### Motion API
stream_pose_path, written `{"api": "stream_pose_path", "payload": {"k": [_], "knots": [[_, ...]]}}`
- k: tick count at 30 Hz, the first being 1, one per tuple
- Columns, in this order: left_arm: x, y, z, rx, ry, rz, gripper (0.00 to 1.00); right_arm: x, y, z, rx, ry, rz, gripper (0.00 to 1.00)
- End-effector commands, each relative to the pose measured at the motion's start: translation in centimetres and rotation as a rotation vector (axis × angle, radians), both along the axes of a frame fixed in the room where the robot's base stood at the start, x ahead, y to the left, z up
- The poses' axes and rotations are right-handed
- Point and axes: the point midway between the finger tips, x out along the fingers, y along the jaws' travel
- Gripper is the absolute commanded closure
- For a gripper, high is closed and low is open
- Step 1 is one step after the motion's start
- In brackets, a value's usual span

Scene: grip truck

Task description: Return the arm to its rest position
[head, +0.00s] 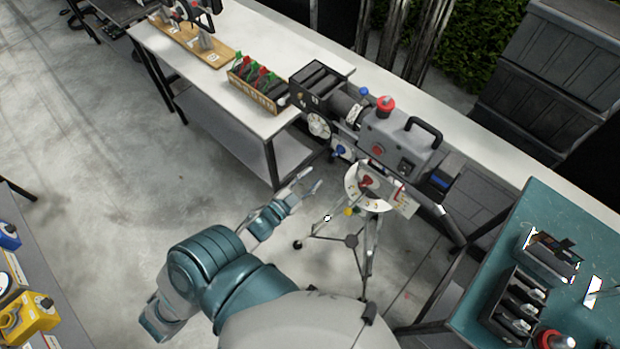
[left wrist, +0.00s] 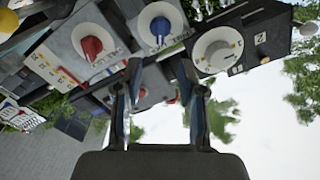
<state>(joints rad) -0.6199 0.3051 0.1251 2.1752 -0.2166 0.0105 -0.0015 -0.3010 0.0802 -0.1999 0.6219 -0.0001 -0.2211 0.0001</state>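My left arm comes in from the left in the head view, with its left gripper (head: 312,181) held out over the floor in front of the grey machine (head: 385,140). The fingers are apart and nothing shows between them. In the left wrist view the left gripper (left wrist: 162,75) has two separated fingers pointing at a panel with a red knob (left wrist: 92,46), a blue knob (left wrist: 160,27) and a white dial (left wrist: 218,52). The fingers look clear of the knobs, though the exact gap is hard to judge. My right gripper is not in view.
A tripod (head: 352,241) with a dial stands just right of the gripper. A white table (head: 215,95) holds a crate (head: 257,92) of red and green items. A teal table (head: 577,210) with black trays is at the right. Open floor lies to the left.

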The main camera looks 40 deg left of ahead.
Motion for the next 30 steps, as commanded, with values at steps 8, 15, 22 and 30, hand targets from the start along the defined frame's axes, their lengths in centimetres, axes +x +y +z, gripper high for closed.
{"api": "stream_pose_path", "payload": {"k": [8, 15, 22, 30], "knots": [[0.0, 0.0, 0.0, 0.0, 0.0, 0.0, 0.6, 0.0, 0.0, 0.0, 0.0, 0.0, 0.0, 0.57], [0.1, 0.5, -3.6, -0.02, 0.065, 0.021, 0.6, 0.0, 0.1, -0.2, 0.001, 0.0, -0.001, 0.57], [-1.9, 1.4, -20.4, -0.109, 0.379, 0.11, 0.6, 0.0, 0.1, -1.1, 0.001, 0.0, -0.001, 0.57], [-11.5, -1.1, -40.8, -0.199, 0.831, 0.202, 0.6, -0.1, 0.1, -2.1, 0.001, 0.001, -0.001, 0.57]]}}
